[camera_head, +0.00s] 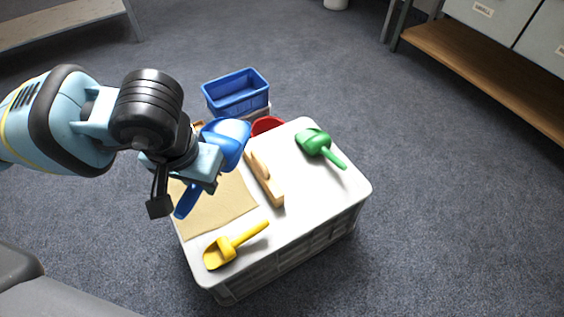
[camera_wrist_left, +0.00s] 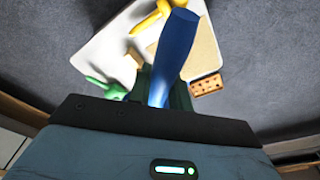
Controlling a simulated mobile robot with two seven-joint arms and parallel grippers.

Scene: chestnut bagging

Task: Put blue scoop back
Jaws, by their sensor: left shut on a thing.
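My left gripper (camera_head: 196,182) is shut on the blue scoop (camera_head: 231,138) and holds it above the left part of the white crate table (camera_head: 312,207). The scoop's bowl points up and to the right, and its handle hangs down to the left of the gripper. In the left wrist view the blue scoop (camera_wrist_left: 177,50) stretches away from the gripper, over the white top. My right gripper is not in view.
A yellow scoop (camera_head: 222,252) lies at the front, and a green scoop (camera_head: 314,143) at the right. A wooden piece (camera_head: 265,182) lies mid-table beside a brown paper sheet (camera_head: 225,210). A blue bin (camera_head: 237,95) and a partly hidden red container (camera_head: 267,125) stand behind.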

